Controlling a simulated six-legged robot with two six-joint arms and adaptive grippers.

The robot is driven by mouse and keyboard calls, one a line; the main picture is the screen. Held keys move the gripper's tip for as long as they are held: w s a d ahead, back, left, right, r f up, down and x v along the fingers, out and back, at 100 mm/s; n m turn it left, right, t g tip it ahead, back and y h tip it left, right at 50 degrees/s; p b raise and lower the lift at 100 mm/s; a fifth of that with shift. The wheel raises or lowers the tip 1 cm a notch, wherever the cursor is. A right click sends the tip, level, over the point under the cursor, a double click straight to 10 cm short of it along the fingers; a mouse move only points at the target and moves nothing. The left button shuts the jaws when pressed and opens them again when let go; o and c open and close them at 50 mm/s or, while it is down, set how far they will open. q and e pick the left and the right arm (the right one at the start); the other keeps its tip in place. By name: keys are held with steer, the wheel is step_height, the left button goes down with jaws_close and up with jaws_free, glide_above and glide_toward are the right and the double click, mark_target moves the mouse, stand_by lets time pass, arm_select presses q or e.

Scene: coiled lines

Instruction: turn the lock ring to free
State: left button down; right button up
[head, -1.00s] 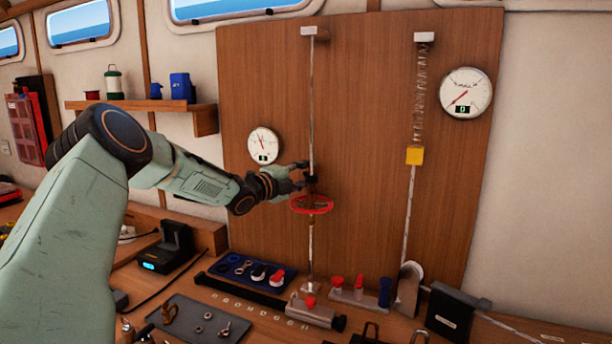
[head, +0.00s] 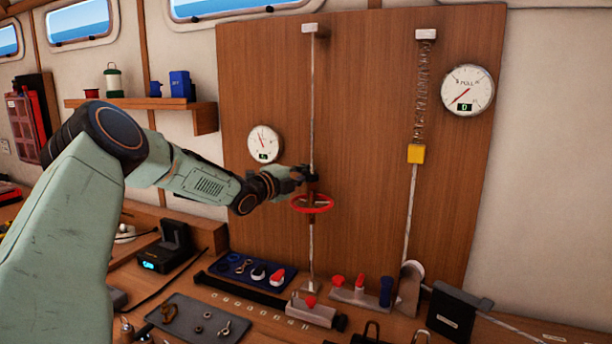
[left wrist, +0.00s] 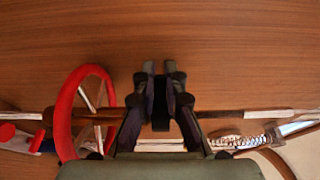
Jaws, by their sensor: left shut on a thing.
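My left gripper (head: 304,175) is at the upright line on the wooden board, just above the red handwheel (head: 313,203). In the left wrist view my left gripper (left wrist: 160,85) has its fingers closed around a small dark piece on the rod (left wrist: 160,112), which appears to be the lock ring; the fingers hide most of it. The red handwheel also shows in the left wrist view (left wrist: 66,115), to the left of the fingers and apart from them. My right gripper is not in view.
A round gauge (head: 265,143) hangs left of the line, and a larger gauge (head: 467,91) at the upper right. A second line carries a spring (head: 422,95) and yellow block (head: 415,153). The bench below holds a blue tray (head: 232,272) and several fittings.

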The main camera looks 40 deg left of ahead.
mark_target(309, 175)
arm_select(q)
steer(key=shift+d+f, duration=0.1)
steer(key=shift+f, duration=0.05)
steer(key=shift+s+n+y, duration=0.2)
steer(key=shift+n+y, duration=0.4)
steer(key=shift+y, duration=0.3)
steer(key=shift+s+n+y, duration=0.2)
steer(key=shift+n+y, duration=0.5)
steer(key=shift+y, duration=0.4)
steer(key=shift+s+d+n+g+y+p, duration=0.25)
steer(key=shift+s+n+g+y+p, duration=0.35)
steer(key=shift+n+g+y+p, duration=1.35)
steer(key=shift+s+d+n+g+y+p, duration=0.3)
steer(key=shift+s+n+g+y+p, duration=0.3)
steer(key=shift+n+g+y, duration=2.5)
steer(key=shift+s+d+n+g+y+p, duration=0.25)
steer(key=shift+s+n+g+y+p, duration=0.3)
steer(key=shift+n+g+y+p, duration=1.4)
steer(key=g+b, duration=0.1)
steer(key=g, duration=0.1)
steer(key=shift+n+g, duration=0.3)
steer(key=shift+g, duration=0.1)
